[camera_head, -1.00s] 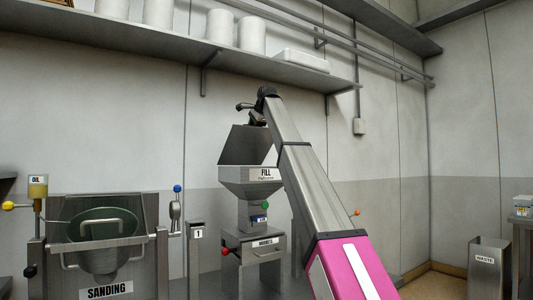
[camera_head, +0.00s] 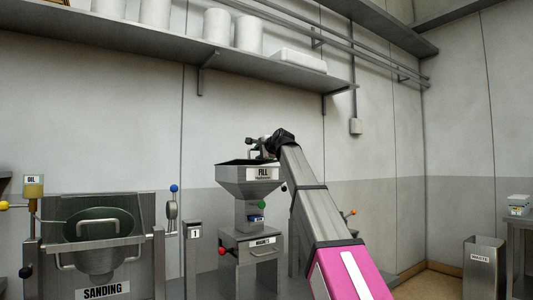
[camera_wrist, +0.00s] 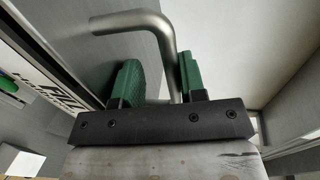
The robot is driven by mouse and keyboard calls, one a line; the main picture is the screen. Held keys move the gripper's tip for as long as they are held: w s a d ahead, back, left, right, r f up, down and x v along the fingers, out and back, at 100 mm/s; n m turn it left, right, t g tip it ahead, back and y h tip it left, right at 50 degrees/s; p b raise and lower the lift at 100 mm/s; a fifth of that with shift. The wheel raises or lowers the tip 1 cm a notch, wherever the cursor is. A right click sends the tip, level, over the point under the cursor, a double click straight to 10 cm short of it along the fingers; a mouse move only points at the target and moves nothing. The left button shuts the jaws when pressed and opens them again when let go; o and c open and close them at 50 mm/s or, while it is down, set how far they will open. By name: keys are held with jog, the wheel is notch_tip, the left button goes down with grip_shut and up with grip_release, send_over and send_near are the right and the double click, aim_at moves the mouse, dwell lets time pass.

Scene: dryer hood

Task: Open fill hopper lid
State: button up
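The fill hopper (camera_head: 248,181) is a grey metal funnel labelled FILL, on a stand. Its lid (camera_head: 240,162) shows only as a thin dark edge at the hopper's rim, so I cannot tell its exact angle. My gripper (camera_head: 262,147) is just above the back right of the hopper. In the wrist view my gripper (camera_wrist: 162,82) has its two green fingers apart. A bent metal handle bar (camera_wrist: 142,20) runs down between them. The bar looks close to the right finger, with a gap toward the left one. Its lower end is hidden behind the gripper body.
The sanding machine (camera_head: 102,262) stands at the left, with an oil cup (camera_head: 33,187). A grey post marked 1 (camera_head: 193,258) stands between it and the hopper. A shelf (camera_head: 200,45) with white containers runs above. A waste bin (camera_head: 481,268) is at the right.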

jog(key=shift+s+d+f, duration=0.1)
jog(key=shift+s+d, duration=0.35)
jog(key=shift+s, duration=0.2)
jog(key=shift+s+d+f, duration=0.1)
jog(key=shift+s+d, duration=0.3)
jog(key=shift+s, duration=0.25)
jog(key=shift+v, duration=1.15)
